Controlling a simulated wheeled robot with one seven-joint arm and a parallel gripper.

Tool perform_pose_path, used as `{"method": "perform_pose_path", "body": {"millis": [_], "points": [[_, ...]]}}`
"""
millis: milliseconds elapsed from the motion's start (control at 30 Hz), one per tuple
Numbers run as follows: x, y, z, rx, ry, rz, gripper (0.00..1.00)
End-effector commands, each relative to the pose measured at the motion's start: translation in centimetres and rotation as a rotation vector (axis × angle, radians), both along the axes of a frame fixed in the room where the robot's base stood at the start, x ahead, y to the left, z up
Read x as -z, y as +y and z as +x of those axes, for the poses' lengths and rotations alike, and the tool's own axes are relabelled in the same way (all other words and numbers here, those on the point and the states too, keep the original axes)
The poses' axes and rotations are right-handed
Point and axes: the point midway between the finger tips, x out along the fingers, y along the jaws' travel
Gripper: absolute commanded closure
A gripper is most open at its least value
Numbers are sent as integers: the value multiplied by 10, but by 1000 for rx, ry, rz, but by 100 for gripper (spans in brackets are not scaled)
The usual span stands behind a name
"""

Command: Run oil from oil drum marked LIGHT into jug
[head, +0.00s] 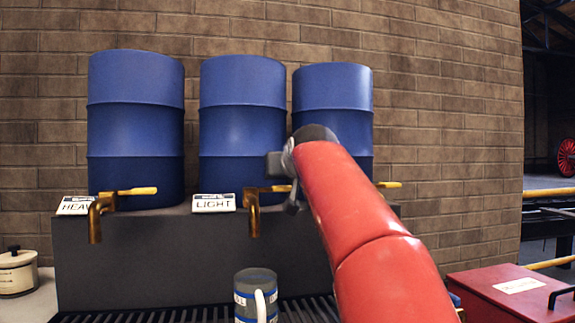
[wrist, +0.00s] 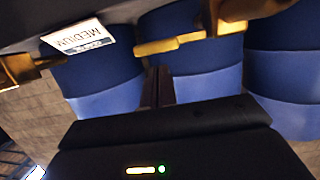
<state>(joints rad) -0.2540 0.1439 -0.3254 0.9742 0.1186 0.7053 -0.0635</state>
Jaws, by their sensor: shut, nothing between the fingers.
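The blue drum marked LIGHT (head: 242,120) stands in the middle of three, behind its white label (head: 214,203). Its brass tap (head: 254,215) has a yellow lever (head: 268,189) pointing right; the tap also shows in the upside-down wrist view (wrist: 232,16), with its lever (wrist: 170,46). No oil stream shows. The jug (head: 256,279), grey with blue-and-white bands and a white handle, stands upright on the grating below this tap. My gripper (wrist: 159,84) is shut and empty, close to the lever's free end; I cannot tell whether they touch. My arm partly hides it in the head view.
The HEAVY drum (head: 136,125) and its tap (head: 96,215) are left. The right drum (head: 335,95) is partly behind my arm; its MEDIUM label (wrist: 75,38) shows in the wrist view. A red box (head: 500,295) is lower right, a cream pot (head: 17,272) far left.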

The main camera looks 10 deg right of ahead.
Motion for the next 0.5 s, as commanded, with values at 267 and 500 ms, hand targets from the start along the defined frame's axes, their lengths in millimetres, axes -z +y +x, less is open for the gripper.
{"method": "perform_pose_path", "body": {"millis": [267, 500], "points": [[10, 0, 0, 0, 0, 0, 100], [11, 0, 0, 0, 0, 9, 100]]}}
